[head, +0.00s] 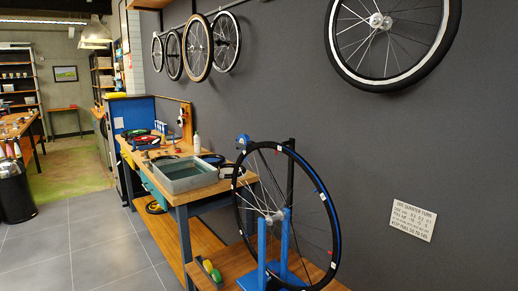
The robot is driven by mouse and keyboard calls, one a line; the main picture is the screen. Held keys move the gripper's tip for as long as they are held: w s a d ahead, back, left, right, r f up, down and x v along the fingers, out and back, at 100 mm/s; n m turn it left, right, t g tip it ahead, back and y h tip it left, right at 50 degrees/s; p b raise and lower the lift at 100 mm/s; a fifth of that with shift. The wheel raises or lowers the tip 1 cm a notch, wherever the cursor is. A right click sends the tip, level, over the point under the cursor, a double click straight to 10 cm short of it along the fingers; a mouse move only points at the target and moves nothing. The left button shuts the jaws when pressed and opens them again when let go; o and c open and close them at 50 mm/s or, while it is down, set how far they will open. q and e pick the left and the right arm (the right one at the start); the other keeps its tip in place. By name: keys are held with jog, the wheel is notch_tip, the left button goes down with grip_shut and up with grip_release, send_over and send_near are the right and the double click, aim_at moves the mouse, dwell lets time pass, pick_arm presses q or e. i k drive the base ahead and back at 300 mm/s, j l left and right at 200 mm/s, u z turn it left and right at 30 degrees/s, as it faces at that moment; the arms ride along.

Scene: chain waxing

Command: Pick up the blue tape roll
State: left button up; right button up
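No gripper of mine shows in the head view. A small blue round object (243,141) is near the top left of the wheel, beyond the workbench. It may be the blue tape roll, but it is too small to tell. No other clear blue roll shows. The wooden workbench (211,191) carries a grey basin (183,181) and several small tools and items, too small to name surely.
A wheel (334,228) stands upright in a blue stand (262,248) on a low wooden surface, in front of the bench's right end. Yellow and green round things (212,270) lie beside it. A black bin (15,192) stands at left. The tiled floor (110,245) is clear.

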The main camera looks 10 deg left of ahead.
aim_at(242, 138)
jog(key=j+z, duration=0.1)
jog(key=z, duration=0.45)
jog(key=i+j+z, duration=0.1)
jog(key=j+z, duration=0.35)
jog(key=j, duration=0.25)
jog(key=j+z, duration=0.5)
jog(key=j, duration=0.15)
